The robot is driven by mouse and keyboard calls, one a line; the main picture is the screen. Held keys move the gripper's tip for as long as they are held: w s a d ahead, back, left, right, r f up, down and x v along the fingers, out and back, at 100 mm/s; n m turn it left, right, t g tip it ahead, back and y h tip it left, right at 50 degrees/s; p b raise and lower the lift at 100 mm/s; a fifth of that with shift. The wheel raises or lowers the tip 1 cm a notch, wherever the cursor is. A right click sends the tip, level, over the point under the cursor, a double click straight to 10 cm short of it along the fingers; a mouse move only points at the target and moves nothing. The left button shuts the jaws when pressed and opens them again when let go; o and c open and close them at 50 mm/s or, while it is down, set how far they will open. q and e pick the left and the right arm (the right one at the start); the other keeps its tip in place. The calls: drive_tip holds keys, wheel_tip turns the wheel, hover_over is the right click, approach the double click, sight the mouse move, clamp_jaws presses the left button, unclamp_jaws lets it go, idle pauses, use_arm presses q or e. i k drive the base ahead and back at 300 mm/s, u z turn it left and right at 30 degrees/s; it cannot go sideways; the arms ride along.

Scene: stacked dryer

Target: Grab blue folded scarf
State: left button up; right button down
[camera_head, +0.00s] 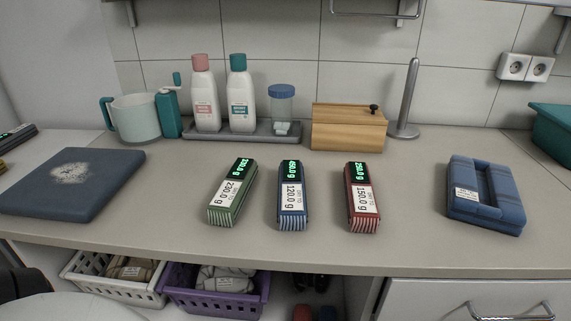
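A blue folded scarf (293,206) with a striped fringed end lies at the middle of the counter, its fringe toward the front edge. A white label reading 120.0 g and a dark strip with green digits are on its top. A green folded scarf (229,206) lies to its left and a red folded scarf (366,202) to its right, both apart from it and with similar labels. Neither gripper can be made out in the head view.
A larger blue folded cloth (503,203) lies on the counter (420,235) at right. A dark blue slab (104,179) lies at left. A bottle tray (262,134) and wooden box (349,132) stand behind. White (83,280) and purple (196,301) baskets sit below. Counter around the scarves is clear.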

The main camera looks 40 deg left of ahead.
sight(291, 206)
drive_tip(key=u, duration=0.55)
drive_tip(key=i, duration=0.15)
drive_tip(key=u, duration=0.7)
